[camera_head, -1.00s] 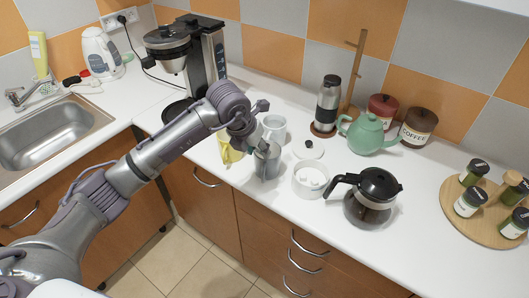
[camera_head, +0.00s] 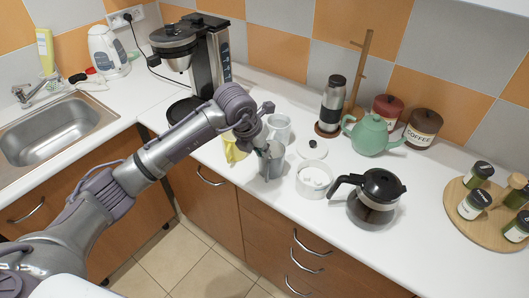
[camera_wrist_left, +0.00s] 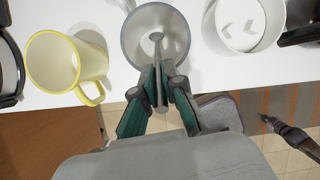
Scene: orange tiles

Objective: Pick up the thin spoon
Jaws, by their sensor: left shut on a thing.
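The thin grey spoon (camera_wrist_left: 158,68) stands in a grey mug (camera_wrist_left: 137,20), with its handle rising toward the camera in the left wrist view. My left gripper (camera_wrist_left: 160,82) is shut on the spoon's handle, its green-sided fingers just at the mug's near rim. The spoon is hidden or too small to tell there.
A yellow-rimmed mug (camera_wrist_left: 88,68) and a white bowl with sugar cubes (camera_head: 313,181) flank the grey mug. A glass coffee pot (camera_head: 373,198), green teapot (camera_head: 369,134) and steel flask (camera_head: 331,103) stand to the right. The coffee machine (camera_head: 203,60) is behind the arm.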

